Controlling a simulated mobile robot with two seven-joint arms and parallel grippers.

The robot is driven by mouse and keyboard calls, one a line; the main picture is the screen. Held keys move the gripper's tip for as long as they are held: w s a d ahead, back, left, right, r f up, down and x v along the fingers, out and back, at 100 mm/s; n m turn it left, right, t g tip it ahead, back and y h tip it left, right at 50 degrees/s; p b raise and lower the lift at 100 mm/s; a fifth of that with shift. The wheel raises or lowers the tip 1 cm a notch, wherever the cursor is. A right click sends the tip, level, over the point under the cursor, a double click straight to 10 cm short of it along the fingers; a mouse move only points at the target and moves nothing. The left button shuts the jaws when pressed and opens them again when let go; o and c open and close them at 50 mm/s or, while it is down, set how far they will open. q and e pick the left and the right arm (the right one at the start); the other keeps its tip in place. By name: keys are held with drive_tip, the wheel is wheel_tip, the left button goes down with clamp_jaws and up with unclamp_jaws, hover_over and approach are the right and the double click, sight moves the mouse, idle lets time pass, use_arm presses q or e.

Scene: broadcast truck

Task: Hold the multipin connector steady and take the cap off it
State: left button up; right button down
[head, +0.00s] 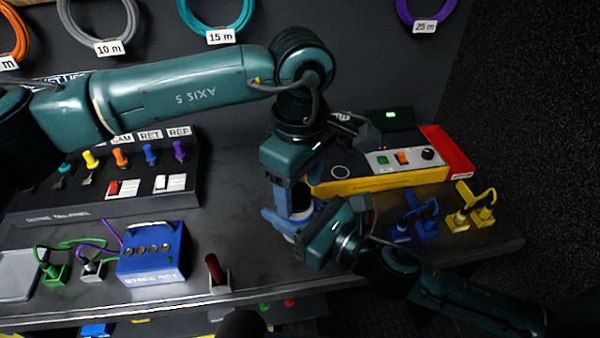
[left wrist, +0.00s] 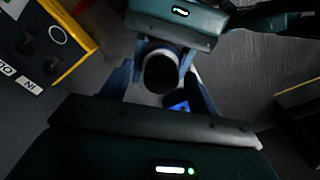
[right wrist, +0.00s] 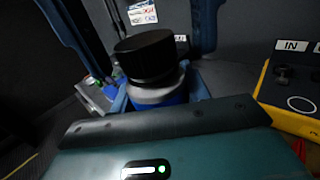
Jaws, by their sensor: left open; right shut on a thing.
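The multipin connector (right wrist: 158,92) stands upright in the right wrist view, with a pale collar and a blue lower body. Its ribbed black cap (right wrist: 148,56) sits on top. My right gripper (head: 289,225) comes in from the side and is shut on the connector below the cap. My left gripper (head: 296,203) points down over it and is open. Its fingers stand on either side of the cap in the right wrist view, with gaps visible. The left wrist view looks down on the dark round cap (left wrist: 161,72) between the left fingers. In the head view the grippers hide most of the connector.
A yellow and red tester box (head: 385,180) stands close behind the grippers. Blue (head: 415,220) and yellow (head: 473,208) capped connectors stand to the right. A blue stage box (head: 152,252) and a red-handled item (head: 216,272) are to the left.

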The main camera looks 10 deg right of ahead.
use_arm(q)
drive_tip(key=shift+r, duration=0.1)
drive_tip(key=c, duration=1.1)
use_arm(e)
drive_tip(key=shift+s+a, duration=0.1)
use_arm(q)
drive_tip(key=n, duration=0.5)
drive_tip(key=shift+w+d, duration=0.1)
drive_tip(key=shift+w, duration=0.1)
use_arm(e)
drive_tip(key=shift+r, duration=0.1)
use_arm(q)
drive_tip(key=n, duration=0.5)
use_arm(e)
drive_tip(key=shift+s, duration=0.1)
use_arm(q)
drive_tip(key=shift+r, duration=0.2)
